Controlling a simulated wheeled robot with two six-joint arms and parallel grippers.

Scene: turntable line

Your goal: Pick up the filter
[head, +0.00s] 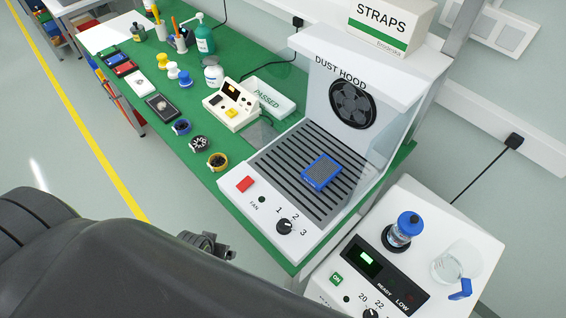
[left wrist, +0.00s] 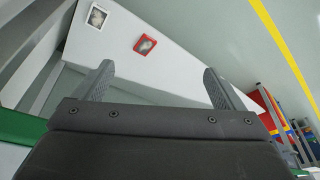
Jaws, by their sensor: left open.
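The filter, a blue-framed block with a grey mesh face (head: 321,171), lies flat on the slotted grille of the dust hood (head: 237,187) in the head view. My left gripper (left wrist: 160,86) is open and empty in the left wrist view, its two fingers well apart. In the head view my dark left arm fills the lower left, and part of what looks like my left gripper (head: 212,246) shows past it, off the bench's front edge and well left of the filter. The left wrist view does not show the filter. My right gripper is in neither view.
The hood's fan panel (head: 352,104) stands behind the filter, under a shelf with a STRAPS box (head: 388,27).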

